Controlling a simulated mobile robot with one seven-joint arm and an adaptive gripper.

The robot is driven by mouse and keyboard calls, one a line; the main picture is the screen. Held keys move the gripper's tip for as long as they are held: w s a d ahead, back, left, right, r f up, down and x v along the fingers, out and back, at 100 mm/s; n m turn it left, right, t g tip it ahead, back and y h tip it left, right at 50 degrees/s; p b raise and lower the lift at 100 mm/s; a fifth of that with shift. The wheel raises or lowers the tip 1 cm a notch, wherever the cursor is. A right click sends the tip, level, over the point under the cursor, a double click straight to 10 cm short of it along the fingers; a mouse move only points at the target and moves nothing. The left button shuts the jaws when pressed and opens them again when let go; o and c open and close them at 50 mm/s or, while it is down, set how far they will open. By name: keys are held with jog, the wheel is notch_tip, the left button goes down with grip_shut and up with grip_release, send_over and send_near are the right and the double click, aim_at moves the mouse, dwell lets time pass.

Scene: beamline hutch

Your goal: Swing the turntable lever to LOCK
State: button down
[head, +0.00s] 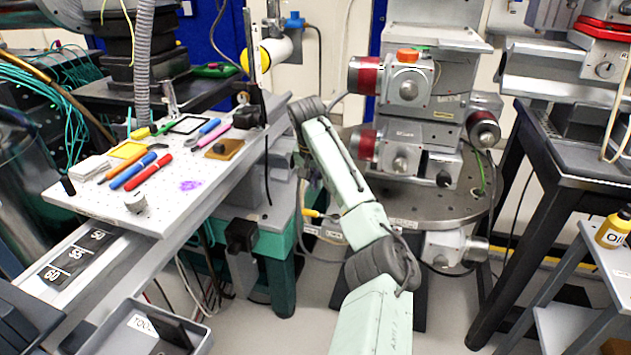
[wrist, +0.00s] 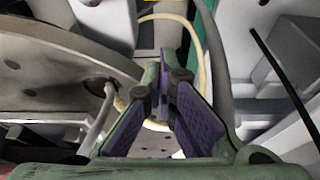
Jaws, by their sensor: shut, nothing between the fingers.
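The turntable (head: 455,208) is a round grey plate with holes and small rim labels, right of my arm in the head view. Its disc (wrist: 50,75) fills the left of the wrist view. A small yellow-handled piece (head: 312,213) sits by its left edge, partly behind my arm; I cannot tell if it is the lever. No lever can be made out clearly in the wrist view, and the LOCK lettering is not readable. My gripper (wrist: 164,88) has green fingers with purple pads, shut and empty beside the disc's edge. In the head view my arm mostly hides it.
Motor stages (head: 410,130) stand on the turntable. A breadboard (head: 105,205) with several tools lies to the left, above a green support (head: 283,255). Loose cables hang near the gripper, including a pale hose (wrist: 200,60). A black-legged table (head: 545,185) stands right.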

aim_at(321, 216)
notch_tip(321, 216, down, 6)
jog(key=s+p, duration=0.1)
jog(key=shift+s+a, duration=0.3)
jog(key=shift+s, duration=0.1)
jog(key=shift+r+p, duration=0.15)
jog(key=shift+p, duration=0.3)
